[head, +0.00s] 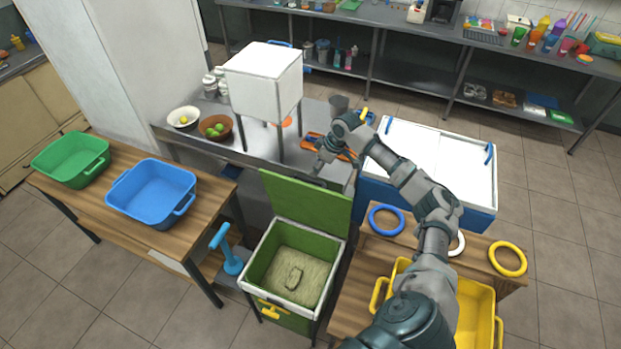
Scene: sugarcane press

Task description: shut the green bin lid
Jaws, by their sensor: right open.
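The green bin (297,268) stands on the floor in the middle of the head view. Its green lid (306,204) is up, standing at the bin's far edge. The bin's inside shows a pale bottom with a small handle-like shape on it. My right gripper (318,165) is open, above and beyond the lid's top edge, near the steel counter. It appears empty, and I cannot tell whether it touches the lid. My right arm comes in from the lower right. My left gripper is not in view.
A wooden table with a green tub (72,160) and a blue tub (152,193) is at left. A white press box (264,80) stands on the counter. A blue cooler (440,165) is right. Rings (508,259) and a yellow tub (478,315) are lower right.

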